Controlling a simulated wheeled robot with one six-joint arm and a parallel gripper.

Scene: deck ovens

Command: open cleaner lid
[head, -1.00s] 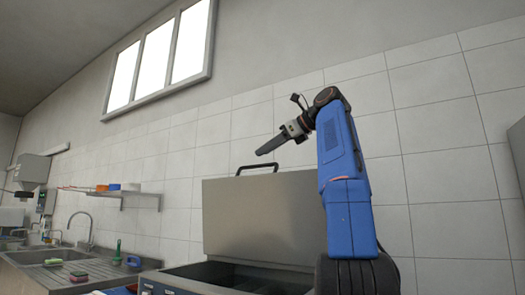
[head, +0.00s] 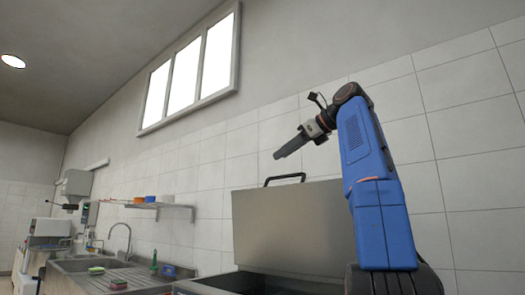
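The cleaner lid (head: 290,225) is a flat brushed-metal panel standing raised against the tiled wall. Its black bar handle (head: 285,177) is on the top edge. Below it, the cleaner body (head: 240,283) shows a dark opening, partly cut off by the bottom of the picture. My gripper (head: 277,156) is above the handle, pointing down and to the left, and appears apart from it. The fingers are seen from the side, so their gap does not show.
A sink (head: 90,264) with a tap and a draining board is at the left. Sponges (head: 118,284) and a green brush (head: 154,264) lie near it. A wall shelf (head: 160,206) holds small containers. The wall above the lid is clear.

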